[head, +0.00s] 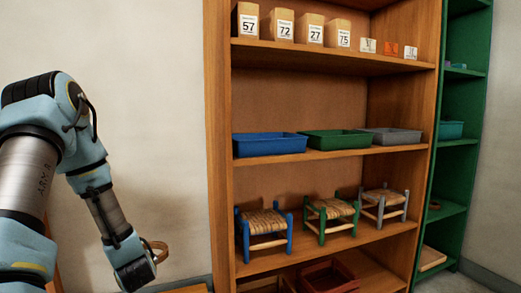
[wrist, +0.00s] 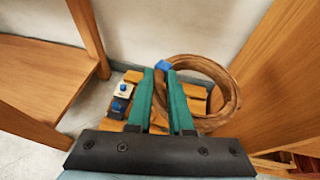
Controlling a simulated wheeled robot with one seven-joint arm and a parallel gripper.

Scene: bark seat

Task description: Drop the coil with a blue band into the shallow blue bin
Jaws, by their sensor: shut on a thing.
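The brown coil (wrist: 233,97) with a blue band (wrist: 163,66) is in my gripper (wrist: 160,74). The gripper's green fingers are shut on it at the band, and the ring sticks out to the right. In the head view my gripper (head: 140,272) hangs low at the left, in front of the pale wall, with part of the coil (head: 160,247) showing beside it. The shallow blue bin (head: 270,146) stands at the left of the middle shelf, above and to the right of my gripper. Its inside is mostly hidden.
A green bin (head: 335,142) and a grey bin (head: 392,137) stand right of the blue one. Small woven stools (head: 265,222) fill the shelf below, numbered blocks (head: 280,25) the shelf above. The bookcase's left side panel (head: 220,150) stands between my arm and the shelves.

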